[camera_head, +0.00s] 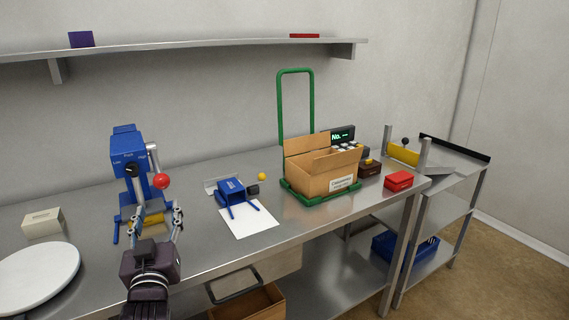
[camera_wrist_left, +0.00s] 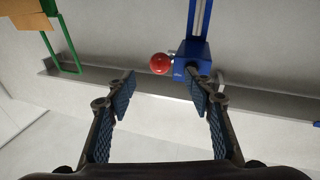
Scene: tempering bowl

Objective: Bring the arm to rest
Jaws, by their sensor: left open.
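My left gripper (camera_head: 150,222) is open in the head view, fingers pointing up, in front of the blue press (camera_head: 126,150) with its red ball handle (camera_head: 161,181). A yellow cylinder at the press's base shows behind the fingers. In the left wrist view the open jaws (camera_wrist_left: 160,95) have nothing between the pads. The red ball (camera_wrist_left: 160,64) and the blue press (camera_wrist_left: 193,52) show beyond the fingertips. I cannot tell how far the fingers are from the press. My right gripper is in neither view.
The steel bench holds a white disc (camera_head: 40,277), a pale block (camera_head: 43,223), a small blue device (camera_head: 232,192) and a cardboard box (camera_head: 314,174) on a green-handled trolley (camera_head: 281,110). A red box (camera_head: 398,180) lies at the right. A shelf (camera_head: 200,45) runs above.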

